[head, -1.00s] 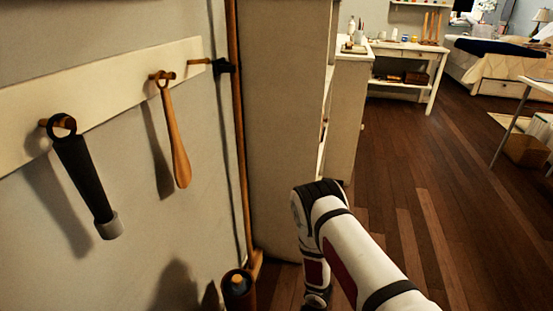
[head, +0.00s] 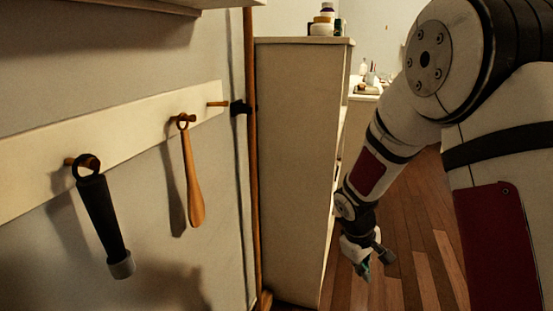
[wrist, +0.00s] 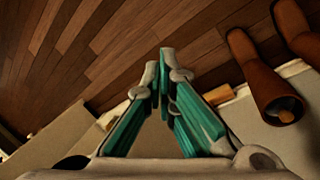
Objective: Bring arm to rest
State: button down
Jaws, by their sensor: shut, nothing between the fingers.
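My arm hangs down on the right side of the head view, its lower links bent toward the floor. My gripper (head: 364,270) is at its lower end, small in the head view, just right of the pale cabinet and above the wood floor. In the wrist view my gripper (wrist: 160,72) shows teal fingers with their tips together. It is shut and empty.
A pale cabinet (head: 300,160) stands left of my arm. A black-handled tool (head: 102,220) and a wooden shoehorn-like tool (head: 193,180) hang from a wall rail (head: 40,185). Brown cylindrical objects (wrist: 262,75) show in the wrist view. Wood floor (head: 430,240) is open at right.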

jog(key=s+r+m, duration=0.4)
jog(key=s+r, duration=1.1)
jog(key=r, duration=0.2)
jog(key=s+a+r+m+g+y, duration=0.1)
jog(key=s+a+r+y, duration=0.1)
jog(key=s, duration=0.9)
jog(key=s+a+r+m+y, duration=0.1)
jog(key=s+r+m, duration=0.15)
jog(key=s, duration=0.85)
notch_tip(320, 180, up, 33)
jog(key=n+t+p, duration=0.1)
jog(key=t+p, duration=0.3)
jog(key=p, duration=2.7)
jog(key=shift+w+d, duration=0.15)
jog(key=shift+d, duration=0.15)
